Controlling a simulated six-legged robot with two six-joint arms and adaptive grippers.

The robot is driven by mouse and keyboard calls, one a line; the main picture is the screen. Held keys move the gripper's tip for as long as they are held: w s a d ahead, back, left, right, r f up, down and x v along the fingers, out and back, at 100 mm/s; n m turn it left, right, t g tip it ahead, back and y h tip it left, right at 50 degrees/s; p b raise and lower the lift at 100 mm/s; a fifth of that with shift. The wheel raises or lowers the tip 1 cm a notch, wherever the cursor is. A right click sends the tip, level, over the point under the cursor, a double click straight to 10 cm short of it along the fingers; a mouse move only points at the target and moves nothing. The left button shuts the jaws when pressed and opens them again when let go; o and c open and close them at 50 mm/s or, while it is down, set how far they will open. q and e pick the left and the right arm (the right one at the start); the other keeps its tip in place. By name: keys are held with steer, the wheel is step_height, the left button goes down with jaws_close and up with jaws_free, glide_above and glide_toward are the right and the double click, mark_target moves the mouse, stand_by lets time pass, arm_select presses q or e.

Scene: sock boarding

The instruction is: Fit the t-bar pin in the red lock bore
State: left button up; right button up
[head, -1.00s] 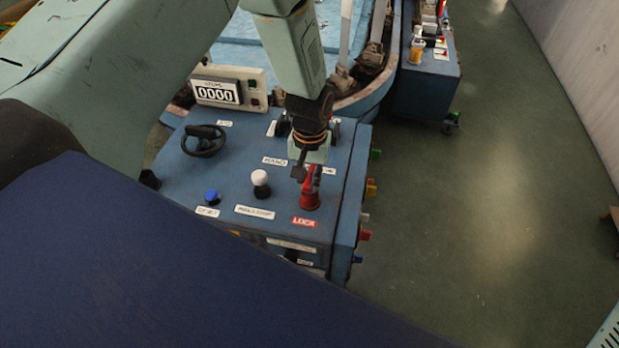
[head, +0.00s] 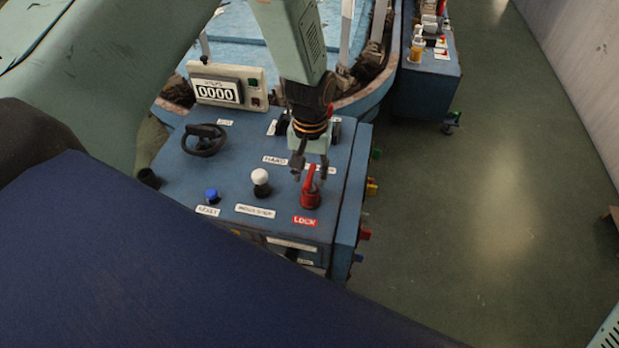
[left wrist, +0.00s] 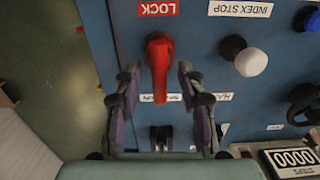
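The red lock fitting (head: 311,198) stands on the blue console above the red LOCK label (head: 305,221). It has a round red body with a red bar-like handle rising from it; it also shows in the left wrist view (left wrist: 158,56). I cannot make out a separate t-bar pin or an open bore. My left gripper (head: 311,176) is over the fitting, with its fingers apart. In the left wrist view the left gripper (left wrist: 158,78) is open, one finger on each side of the red handle, with visible gaps. My right gripper is not in view.
The console (head: 232,179) also carries a white knob (head: 260,177), a blue knob (head: 212,195), a black handwheel (head: 203,140) and a counter box (head: 227,86) reading 0000. Coloured buttons line its right side. Green floor (head: 480,220) to the right is clear.

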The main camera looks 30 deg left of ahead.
arm_select(q)
step_height(320, 180, up, 9)
steer(key=shift+w+r, duration=0.15)
steer(key=shift+r, duration=0.05)
stand_by(0.7)
